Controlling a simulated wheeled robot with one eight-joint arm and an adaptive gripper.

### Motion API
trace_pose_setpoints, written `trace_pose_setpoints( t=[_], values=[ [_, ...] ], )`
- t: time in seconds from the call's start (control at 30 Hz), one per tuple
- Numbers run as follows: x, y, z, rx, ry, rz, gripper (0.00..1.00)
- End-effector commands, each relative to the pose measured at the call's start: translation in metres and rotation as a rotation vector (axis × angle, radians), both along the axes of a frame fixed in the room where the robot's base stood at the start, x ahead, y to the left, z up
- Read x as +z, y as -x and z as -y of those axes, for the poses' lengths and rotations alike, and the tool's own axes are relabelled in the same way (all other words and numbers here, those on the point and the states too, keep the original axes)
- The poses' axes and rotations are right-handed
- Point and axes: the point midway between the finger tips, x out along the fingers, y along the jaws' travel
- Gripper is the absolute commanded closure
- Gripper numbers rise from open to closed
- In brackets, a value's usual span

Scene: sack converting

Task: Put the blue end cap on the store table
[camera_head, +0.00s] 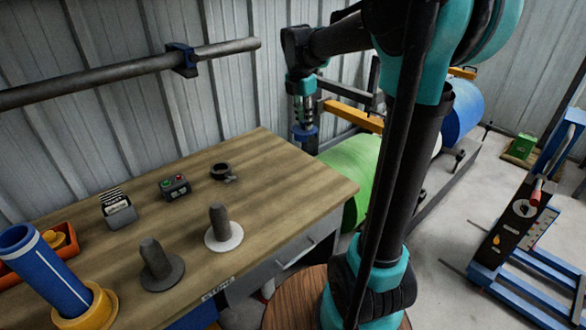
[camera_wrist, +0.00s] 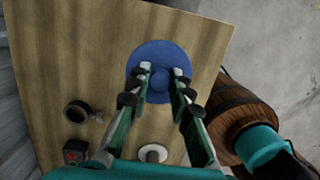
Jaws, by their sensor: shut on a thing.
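The blue end cap is a round blue disc with a central knob. My gripper (camera_wrist: 163,84) is shut on its knob, and the disc (camera_wrist: 162,54) shows around the fingertips in the wrist view. In the head view my gripper (camera_head: 303,112) points down, with the blue end cap (camera_head: 304,140) below it, past the table's far edge in the picture. The store table (camera_head: 285,170) has a wooden top and a label on its front edge. In the wrist view the cap appears over the tabletop (camera_wrist: 90,50), near its edge. I cannot tell its height above the wood.
A wall-side bar (camera_head: 110,72) runs behind. The far-right tabletop is clear.

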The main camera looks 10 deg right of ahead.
Motion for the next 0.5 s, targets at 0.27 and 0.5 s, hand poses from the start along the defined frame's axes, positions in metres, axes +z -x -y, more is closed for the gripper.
trace_pose_setpoints(
  t=[0.27,0.5],
  values=[
    [-0.069,-0.001,0.000,-0.001,0.000,0.000,1.00],
    [-0.114,0.000,0.000,-0.001,0.000,0.000,1.00]
  ],
)
